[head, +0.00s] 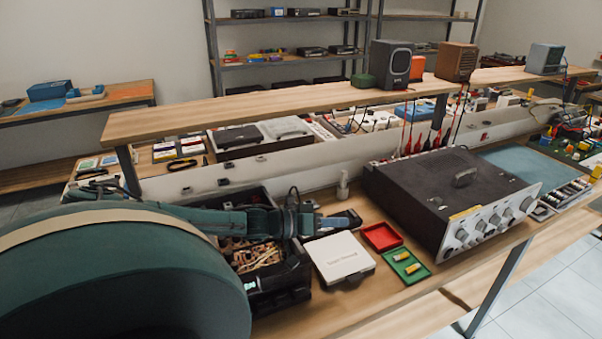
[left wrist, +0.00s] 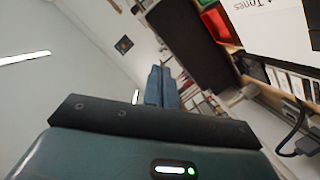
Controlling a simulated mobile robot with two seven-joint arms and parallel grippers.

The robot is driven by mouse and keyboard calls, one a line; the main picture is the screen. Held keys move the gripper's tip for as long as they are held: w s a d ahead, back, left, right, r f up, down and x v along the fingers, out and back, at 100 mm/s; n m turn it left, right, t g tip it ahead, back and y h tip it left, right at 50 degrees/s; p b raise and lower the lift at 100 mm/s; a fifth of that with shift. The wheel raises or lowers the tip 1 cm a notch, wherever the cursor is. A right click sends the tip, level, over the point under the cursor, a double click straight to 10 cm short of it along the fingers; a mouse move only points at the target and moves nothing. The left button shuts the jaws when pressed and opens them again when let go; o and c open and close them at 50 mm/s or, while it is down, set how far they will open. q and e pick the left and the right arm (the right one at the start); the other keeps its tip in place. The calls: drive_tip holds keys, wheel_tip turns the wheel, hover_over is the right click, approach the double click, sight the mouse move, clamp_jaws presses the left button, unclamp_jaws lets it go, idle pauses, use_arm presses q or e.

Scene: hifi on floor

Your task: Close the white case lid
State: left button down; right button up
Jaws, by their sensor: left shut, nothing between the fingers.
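The white case (head: 338,257) lies on the workbench, its pale top flat and level with dark lettering, and a small dark latch at its front edge. No raised lid shows. Part of its white lettered surface fills the upper right of the left wrist view (left wrist: 275,25). My left gripper (head: 345,221) reaches in from the left, just behind the case's back edge and above the bench. Its fingers are together and empty, also in the left wrist view (left wrist: 160,88). I cannot tell whether it touches the case. My right gripper is not in view.
A black open box with parts (head: 265,256) stands left of the case, partly behind my arm. A red tray (head: 382,237) and a green tray (head: 407,266) lie right of it. A large dark amplifier (head: 445,190) stands farther right. A small bottle (head: 342,186) stands behind.

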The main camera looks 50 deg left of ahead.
use_arm(q)
drive_tip(key=shift+s+d+v, duration=0.1)
drive_tip(key=shift+d+v, duration=0.1)
drive_tip(key=shift+v, duration=1)
drive_tip(key=shift+s+d+v, duration=0.1)
drive_tip(key=shift+d+v, duration=0.1)
drive_tip(key=shift+v, duration=1)
drive_tip(key=shift+s+d+v, duration=0.1)
drive_tip(key=shift+d+v, duration=0.15)
drive_tip(key=shift+v, duration=0.95)
drive_tip(key=shift+s+a+r, duration=0.25)
drive_tip(key=shift+s+r, duration=0.05)
drive_tip(key=shift+s, duration=0.3)
